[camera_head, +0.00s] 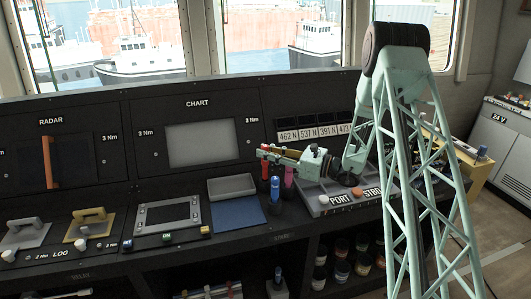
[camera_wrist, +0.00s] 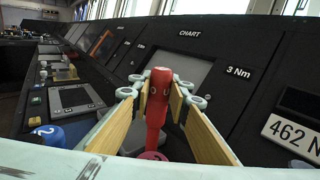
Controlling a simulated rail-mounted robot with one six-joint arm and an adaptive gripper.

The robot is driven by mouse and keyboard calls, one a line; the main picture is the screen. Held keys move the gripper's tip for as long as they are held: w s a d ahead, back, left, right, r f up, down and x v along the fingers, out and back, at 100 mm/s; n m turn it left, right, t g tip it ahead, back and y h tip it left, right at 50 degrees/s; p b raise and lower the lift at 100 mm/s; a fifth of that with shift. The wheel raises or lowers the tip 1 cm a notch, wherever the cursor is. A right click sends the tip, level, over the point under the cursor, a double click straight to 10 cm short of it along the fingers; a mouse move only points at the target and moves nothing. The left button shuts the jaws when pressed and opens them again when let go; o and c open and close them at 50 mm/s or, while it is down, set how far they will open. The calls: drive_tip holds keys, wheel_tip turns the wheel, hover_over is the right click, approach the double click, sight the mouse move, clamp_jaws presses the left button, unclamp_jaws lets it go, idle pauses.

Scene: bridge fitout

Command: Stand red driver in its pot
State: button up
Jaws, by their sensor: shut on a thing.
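The red driver (camera_wrist: 158,105) stands upright between the two wood-faced fingers of my gripper (camera_wrist: 158,100) in the wrist view. My gripper is shut on it. In the head view, my gripper (camera_head: 267,153) reaches left over the console, and the red driver (camera_head: 265,168) hangs from its tip. A pink round top (camera_wrist: 152,156) shows just in front of the red driver in the wrist view. The red driver's lower end is hidden, so I cannot tell whether it is in a pot.
A blue mat (camera_head: 237,213) and grey tray (camera_head: 232,186) lie left of the drivers. A grey panel with PORT and STBD buttons (camera_head: 323,200) is close on the right.

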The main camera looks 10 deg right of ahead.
sight(266, 162)
drive_tip(key=shift+f+b, duration=1.35)
drive_tip(key=shift+f, duration=1.2)
idle(0.5)
idle(0.4)
drive_tip(key=o, duration=1)
drive_tip(key=shift+o, duration=0.2)
drive_tip(key=shift+s+d, duration=0.1)
drive_tip(key=shift+d, duration=0.05)
drive_tip(key=v, duration=1.1)
drive_tip(key=shift+s+d, duration=0.25)
drive_tip(key=shift+r, duration=0.1)
